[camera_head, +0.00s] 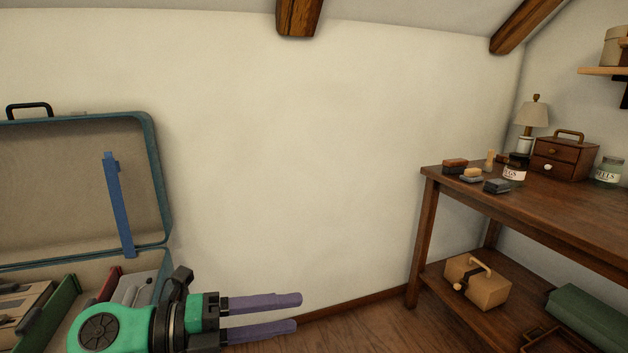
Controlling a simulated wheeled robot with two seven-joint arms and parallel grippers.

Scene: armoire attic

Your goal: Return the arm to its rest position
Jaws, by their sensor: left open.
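My left gripper (297,313) shows at the bottom of the head view, left of the middle. Its two purple fingers point right and are apart, with nothing between them. The green and black arm comes in from the lower left, in front of the right end of an open blue-grey suitcase (156,190). The fingers are over the wall base and floor in the picture. My right gripper does not show.
The suitcase holds several flat items. At the right stands a dark wooden table (550,205) with a lamp (532,113), a small drawer box (564,157), jars and small blocks. A tan case (477,284) sits on its lower shelf. Bare floor (365,325) lies between.

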